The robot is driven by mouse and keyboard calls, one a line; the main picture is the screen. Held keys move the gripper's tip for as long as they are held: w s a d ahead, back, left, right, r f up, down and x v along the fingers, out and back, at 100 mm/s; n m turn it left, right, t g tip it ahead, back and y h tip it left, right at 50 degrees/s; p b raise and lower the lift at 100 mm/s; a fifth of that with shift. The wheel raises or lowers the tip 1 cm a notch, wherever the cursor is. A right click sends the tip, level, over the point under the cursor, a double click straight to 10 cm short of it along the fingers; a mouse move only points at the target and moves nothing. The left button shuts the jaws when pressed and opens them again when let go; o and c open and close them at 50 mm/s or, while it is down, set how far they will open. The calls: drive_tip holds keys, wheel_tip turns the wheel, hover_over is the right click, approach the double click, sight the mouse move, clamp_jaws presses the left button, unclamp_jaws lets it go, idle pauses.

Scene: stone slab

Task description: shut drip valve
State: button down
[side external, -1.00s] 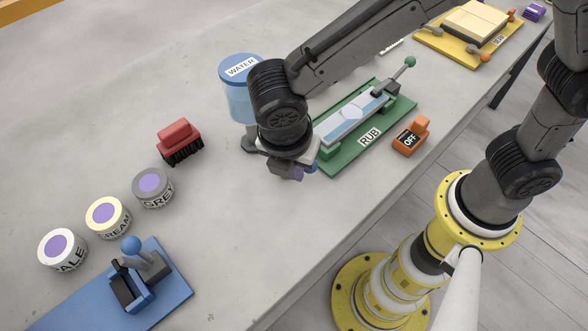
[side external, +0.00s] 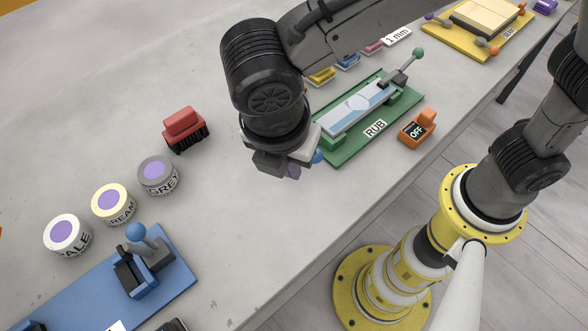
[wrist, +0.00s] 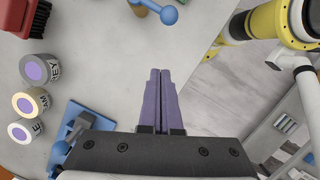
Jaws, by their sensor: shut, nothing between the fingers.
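My gripper (side external: 293,172) is above the slab, in front of the green RUB board, and is shut and empty. In the wrist view its two purple fingers (wrist: 160,72) lie together. A blue handle with ball ends (wrist: 160,11), which looks like the drip valve, is at the top of the wrist view, beyond the fingertips and apart from them. A blue ball (side external: 318,156) shows just right of my gripper in the side view; I cannot tell whether it is the same part. The water tank is hidden behind my arm there.
The green RUB board (side external: 355,137) and orange OFF box (side external: 417,130) are right of my gripper. A red brush (side external: 184,126), several labelled jars (side external: 113,203) and a blue clamp board (side external: 178,275) are left. Bare slab lies between.

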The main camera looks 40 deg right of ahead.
drive_tip(key=shift+v, duration=1.35)
drive_tip(key=w+d+r+m+y, duration=0.1)
drive_tip(key=d+r+m, duration=0.2)
drive_tip(key=d, duration=0.4)
drive_tip(key=w+d+r+m+t, duration=0.1)
drive_tip(key=d+r+m, duration=0.2)
drive_tip(key=d, duration=0.4)
drive_tip(key=w+d+r+m+y, duration=0.1)
drive_tip(key=d+r+m, duration=0.2)
drive_tip(key=d, duration=0.4)
drive_tip(key=s+d+f+m+t, duration=0.3)
drive_tip(key=s+d+f+m, duration=0.2)
drive_tip(key=s+d+m, duration=0.4)
drive_tip(key=s+m, duration=0.1)
drive_tip(key=m, duration=0.4)
drive_tip(key=shift+y, duration=0.3)
